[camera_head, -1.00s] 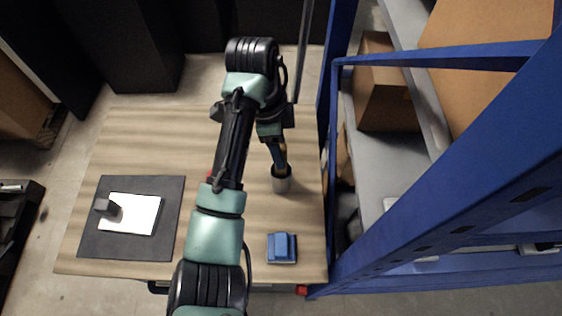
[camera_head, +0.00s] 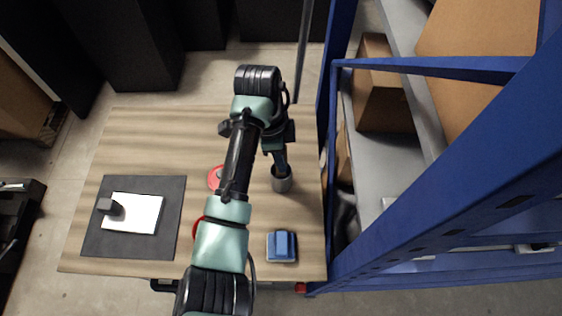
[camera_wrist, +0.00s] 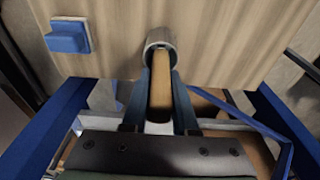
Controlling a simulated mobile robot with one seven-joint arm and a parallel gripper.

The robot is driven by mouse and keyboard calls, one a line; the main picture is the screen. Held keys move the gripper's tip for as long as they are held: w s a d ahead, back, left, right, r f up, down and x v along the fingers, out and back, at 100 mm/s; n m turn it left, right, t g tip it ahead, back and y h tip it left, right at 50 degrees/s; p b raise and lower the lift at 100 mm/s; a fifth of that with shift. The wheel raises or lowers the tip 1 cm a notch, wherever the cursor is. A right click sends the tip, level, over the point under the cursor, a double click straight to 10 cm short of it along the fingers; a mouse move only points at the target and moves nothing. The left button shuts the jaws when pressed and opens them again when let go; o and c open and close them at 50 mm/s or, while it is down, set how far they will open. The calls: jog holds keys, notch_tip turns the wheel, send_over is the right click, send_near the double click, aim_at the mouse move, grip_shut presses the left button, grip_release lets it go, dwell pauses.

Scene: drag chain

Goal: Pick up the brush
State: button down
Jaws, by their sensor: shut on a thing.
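The brush (camera_wrist: 160,92) has a light wooden handle that rises out of a grey cup (camera_wrist: 160,40). In the wrist view my gripper (camera_wrist: 160,75) has its two fingers shut on the handle, one on each side. The lower end of the brush is hidden inside the cup. In the head view the cup (camera_head: 282,181) stands upright on the right part of the wooden table, and my gripper (camera_head: 281,165) is right above its mouth. The brush is mostly hidden there by the fingers.
A blue block-shaped object (camera_head: 282,246) lies near the table's front right. A dark mat (camera_head: 95,238) with a white sheet (camera_head: 145,213) lies at the left. A red round object (camera_head: 214,179) is partly behind my arm. A blue shelf frame (camera_head: 420,205) stands close along the right.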

notch_tip(320, 180, up, 10)
jog(key=shift+r, duration=0.1)
dwell(0.5)
jog(key=shift+s, duration=0.1)
dwell(0.4)
